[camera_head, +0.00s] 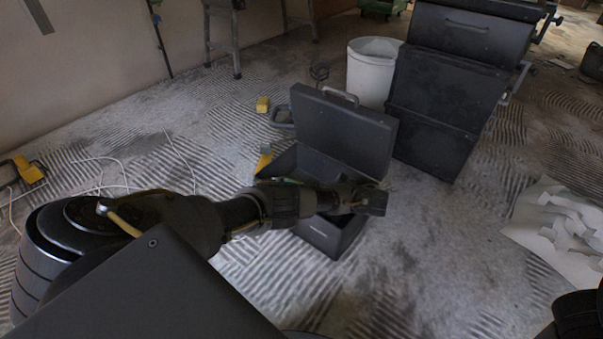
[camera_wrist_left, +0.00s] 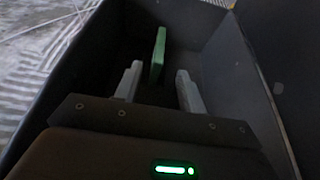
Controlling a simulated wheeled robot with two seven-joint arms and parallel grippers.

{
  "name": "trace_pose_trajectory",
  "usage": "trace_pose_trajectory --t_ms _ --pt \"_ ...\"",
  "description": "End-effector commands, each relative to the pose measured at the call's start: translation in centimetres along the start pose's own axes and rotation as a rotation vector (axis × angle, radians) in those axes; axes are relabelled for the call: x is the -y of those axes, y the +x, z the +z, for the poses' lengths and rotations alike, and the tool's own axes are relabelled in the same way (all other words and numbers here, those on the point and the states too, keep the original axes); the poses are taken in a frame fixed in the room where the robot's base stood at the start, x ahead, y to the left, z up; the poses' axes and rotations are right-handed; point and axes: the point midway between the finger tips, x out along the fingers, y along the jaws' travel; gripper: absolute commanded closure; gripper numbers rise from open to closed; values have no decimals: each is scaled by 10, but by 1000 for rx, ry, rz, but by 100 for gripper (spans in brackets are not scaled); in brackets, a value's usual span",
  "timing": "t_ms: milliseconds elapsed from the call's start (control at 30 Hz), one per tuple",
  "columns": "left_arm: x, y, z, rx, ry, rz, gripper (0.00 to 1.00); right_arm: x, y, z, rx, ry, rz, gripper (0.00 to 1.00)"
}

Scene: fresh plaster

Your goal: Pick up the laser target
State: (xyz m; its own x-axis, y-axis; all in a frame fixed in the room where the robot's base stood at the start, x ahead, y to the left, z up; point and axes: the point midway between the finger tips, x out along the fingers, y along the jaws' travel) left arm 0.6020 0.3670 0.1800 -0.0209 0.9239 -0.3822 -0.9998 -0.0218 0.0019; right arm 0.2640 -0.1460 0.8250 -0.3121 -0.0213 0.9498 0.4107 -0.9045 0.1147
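A thin green plate, which looks like the laser target (camera_wrist_left: 158,54), stands upright inside a dark open case (camera_wrist_left: 228,60) in the left wrist view. My left gripper (camera_wrist_left: 158,86) is open, its two grey fingers apart with nothing between them. The green plate is beyond the fingertips, roughly in line with the gap. In the head view my left gripper (camera_head: 372,201) is over the open case (camera_head: 340,130), and my arm hides much of the case's inside. I cannot make out the plate clearly there.
The case's raised lid and side walls are close around the left gripper. A white bucket (camera_head: 371,75) and a stacked black toolbox (camera_head: 445,100) stand behind it. Cables (camera_head: 105,172) lie on the left floor, and paper sheets (camera_head: 560,230) lie at right.

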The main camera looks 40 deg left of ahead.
Motion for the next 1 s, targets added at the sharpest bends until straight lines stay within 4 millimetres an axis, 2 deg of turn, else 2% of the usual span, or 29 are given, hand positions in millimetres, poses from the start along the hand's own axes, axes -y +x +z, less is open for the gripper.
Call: trace_pose_trajectory --t_ms 133,400,767,1000 --pt "0 10 -1 1 -1 2 60 0 -6 -2 0 -1 2 64" --pt "0 48 -2 0 -1 0 60 0 -26 -8 -1 -3 10 64" --pt "0 62 -1 -1 -1 0 60 0 -32 -10 -2 -4 12 64" --pt "0 98 -4 1 -2 1 60 1 -54 -17 -3 -6 20 64"
